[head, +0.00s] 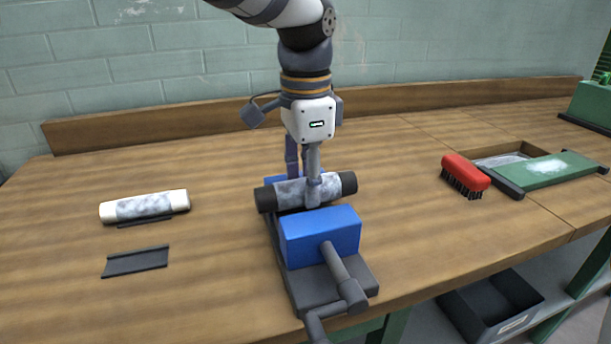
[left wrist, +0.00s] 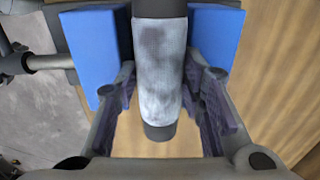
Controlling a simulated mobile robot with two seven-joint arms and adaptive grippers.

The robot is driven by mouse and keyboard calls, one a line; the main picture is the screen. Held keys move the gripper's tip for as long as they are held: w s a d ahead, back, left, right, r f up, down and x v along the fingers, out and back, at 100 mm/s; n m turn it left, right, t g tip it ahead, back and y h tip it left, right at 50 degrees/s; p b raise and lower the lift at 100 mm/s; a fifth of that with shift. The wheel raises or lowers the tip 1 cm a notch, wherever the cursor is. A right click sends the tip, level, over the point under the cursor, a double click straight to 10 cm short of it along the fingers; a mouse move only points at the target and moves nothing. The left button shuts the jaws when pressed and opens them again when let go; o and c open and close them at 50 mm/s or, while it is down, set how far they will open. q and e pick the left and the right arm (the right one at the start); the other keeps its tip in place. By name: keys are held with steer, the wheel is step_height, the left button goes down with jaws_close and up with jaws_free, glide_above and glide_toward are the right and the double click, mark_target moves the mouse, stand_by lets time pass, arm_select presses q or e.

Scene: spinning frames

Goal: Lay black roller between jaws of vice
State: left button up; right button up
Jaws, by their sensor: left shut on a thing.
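The black roller (head: 292,192) has black ends and a grey, fuzzy, mottled middle. My left gripper (head: 303,190) reaches down from above and is shut on its middle, holding it level. The vice has a blue front jaw (head: 320,236) and a dark base with a crank handle. Its rear blue jaw is mostly hidden behind the roller and gripper. In the left wrist view the roller (left wrist: 160,75) lies lengthwise between the two blue jaws (left wrist: 92,45), parallel to them. I cannot tell whether it rests on the vice. My right gripper is out of view.
A white-ended roller (head: 145,207) lies on the left of the bench, with an empty dark cradle (head: 136,262) in front. A red brush (head: 465,176) and a green board (head: 553,174) by a recess are at right. A dark bin (head: 490,305) sits below the bench.

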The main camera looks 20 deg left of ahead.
arm_select(q)
steer(key=shift+s+d+f+g, duration=0.1)
steer(key=shift+s+f+g, duration=0.05)
steer(key=shift+f, duration=0.45)
steer(key=shift+s+f+g, duration=0.1)
steer(key=shift+f+g, duration=0.05)
steer(key=shift+f, duration=0.45)
steer(key=o, duration=1.3)
steer(key=shift+f, duration=0.1)
steer(key=shift+c, duration=0.2)
steer(key=shift+o, duration=0.4)
steer(key=shift+w+f, duration=0.1)
steer(key=shift+w, duration=0.1)
steer(key=shift+r, duration=0.6)
steer(key=shift+w+r, duration=0.1)
steer(key=shift+r, duration=0.25)
step_height(320, 180, up, 11)
steer(key=shift+r, duration=0.2)
